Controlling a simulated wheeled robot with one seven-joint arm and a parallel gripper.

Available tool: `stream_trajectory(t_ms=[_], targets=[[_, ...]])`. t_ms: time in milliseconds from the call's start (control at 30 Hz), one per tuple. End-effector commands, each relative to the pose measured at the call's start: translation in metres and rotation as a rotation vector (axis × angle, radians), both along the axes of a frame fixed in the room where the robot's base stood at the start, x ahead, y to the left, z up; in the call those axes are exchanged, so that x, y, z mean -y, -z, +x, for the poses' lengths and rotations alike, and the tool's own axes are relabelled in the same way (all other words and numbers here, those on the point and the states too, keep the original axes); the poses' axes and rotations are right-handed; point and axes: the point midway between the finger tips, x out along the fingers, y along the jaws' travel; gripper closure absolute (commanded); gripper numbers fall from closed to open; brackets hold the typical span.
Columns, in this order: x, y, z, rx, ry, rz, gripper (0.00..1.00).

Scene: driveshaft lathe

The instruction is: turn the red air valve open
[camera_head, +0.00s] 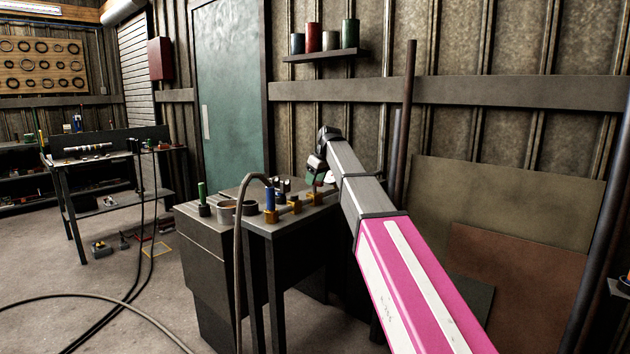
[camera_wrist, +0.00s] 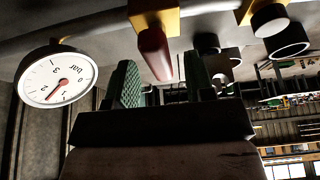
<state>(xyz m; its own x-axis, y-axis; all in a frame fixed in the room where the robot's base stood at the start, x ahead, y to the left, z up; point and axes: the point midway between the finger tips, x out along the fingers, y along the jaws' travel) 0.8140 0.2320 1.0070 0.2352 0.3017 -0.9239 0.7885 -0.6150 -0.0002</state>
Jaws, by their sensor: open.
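The red air valve handle (camera_wrist: 153,54) hangs from a yellow fitting (camera_wrist: 153,19) on a pipe in the wrist view, where the scene looks upside down. My gripper (camera_wrist: 160,80) is open, with a green-padded finger to each side of the red handle in the picture. The handle's end shows in the gap; I cannot tell whether it is between the pads in depth or beyond them. No touch is visible. In the head view my gripper (camera_head: 315,170) is above the bench's far right end, and the red handle cannot be made out behind my arm.
A pressure gauge (camera_wrist: 56,76) is left of the valve in the wrist view. A blue handle (camera_head: 269,199) and yellow fittings stand along the bench (camera_head: 285,228). A grey hose (camera_head: 239,240) arches over its front edge. A dark cylinder (camera_wrist: 290,40) sits at the wrist view's right.

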Motion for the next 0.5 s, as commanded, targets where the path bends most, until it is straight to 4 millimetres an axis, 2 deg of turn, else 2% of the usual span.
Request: stream_trajectory(t_ms=[333, 367, 400, 500], targets=[[-0.0014, 0.0041, 0.0011, 0.000, 0.000, 0.000, 0.51], [-0.0014, 0.0042, 0.0011, 0.000, 0.000, 0.000, 0.58], [-0.0014, 0.0040, 0.0011, 0.000, 0.000, 0.000, 0.71], [-0.0013, 0.0041, 0.0010, 0.000, 0.000, 0.000, 1.00]])
